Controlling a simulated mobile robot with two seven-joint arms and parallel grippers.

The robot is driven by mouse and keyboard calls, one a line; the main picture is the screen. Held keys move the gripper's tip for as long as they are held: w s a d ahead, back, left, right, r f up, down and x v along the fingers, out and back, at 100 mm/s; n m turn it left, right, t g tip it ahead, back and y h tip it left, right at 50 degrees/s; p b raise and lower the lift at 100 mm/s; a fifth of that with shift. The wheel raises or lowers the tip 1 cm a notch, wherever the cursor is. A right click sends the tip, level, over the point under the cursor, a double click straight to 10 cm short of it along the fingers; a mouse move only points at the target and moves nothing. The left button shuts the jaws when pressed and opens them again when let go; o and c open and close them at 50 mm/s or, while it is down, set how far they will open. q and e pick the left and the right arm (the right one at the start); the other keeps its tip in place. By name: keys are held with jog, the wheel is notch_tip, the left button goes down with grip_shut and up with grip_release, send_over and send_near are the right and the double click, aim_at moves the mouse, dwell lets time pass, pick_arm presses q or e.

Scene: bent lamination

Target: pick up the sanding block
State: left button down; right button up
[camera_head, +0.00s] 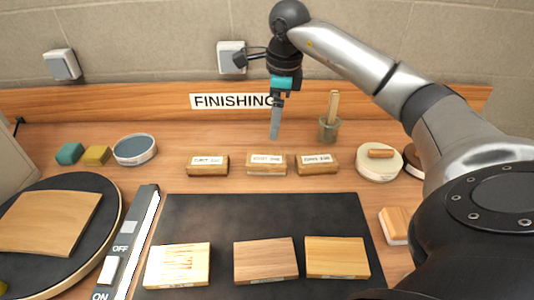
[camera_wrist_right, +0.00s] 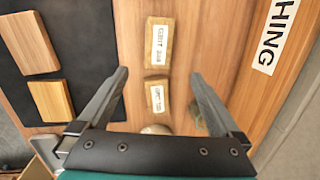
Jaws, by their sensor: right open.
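Three wooden blocks with white labels stand in a row behind the dark mat: left (camera_head: 208,165), middle (camera_head: 266,164) and right (camera_head: 317,163). The labels seem to read "GRIT" with numbers too blurred to be sure of. The middle block (camera_wrist_right: 158,43) and right block (camera_wrist_right: 157,97) also show in the right wrist view, the right one between the fingers in the picture. My right gripper (camera_wrist_right: 160,78) is open and empty. In the head view the right gripper (camera_head: 275,128) points down above the back of the bench, touching no block. My left gripper is out of view.
The dark mat (camera_head: 255,215) holds three wood pieces. Behind the blocks stand a jar with a brush (camera_head: 329,127) and the FINISHING board (camera_head: 150,102). A round pad (camera_head: 378,170) and a pale-based wooden block (camera_head: 397,225) lie right; a round tin (camera_head: 135,150) stands left.

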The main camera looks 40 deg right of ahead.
jog(key=b, duration=0.1)
send_over(267, 160)
jog(key=s, duration=0.1)
jog(key=f, duration=0.9)
jog(key=shift+s+d, duration=0.1)
jog(key=shift+s, duration=0.1)
jog(key=shift+w+f+b, duration=0.1)
jog(key=shift+w+f, duration=0.15)
jog(key=shift+f, duration=0.65)
jog(key=shift+w+f+b, duration=0.15)
jog(key=shift+w+f, duration=0.05)
jog(key=shift+f, duration=0.75)
jog(key=shift+w+f+b, duration=0.1)
jog(key=shift+w+f, duration=0.15)
jog(key=shift+f, duration=0.65)
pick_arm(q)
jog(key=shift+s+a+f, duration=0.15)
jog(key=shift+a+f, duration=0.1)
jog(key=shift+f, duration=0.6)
pick_arm(e)
jog(key=shift+c, duration=0.4)
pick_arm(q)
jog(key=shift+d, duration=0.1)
pick_arm(e)
jog(key=c, duration=1.2)
jog(key=shift+o, duration=0.2)
jog(key=shift+r, duration=0.1)
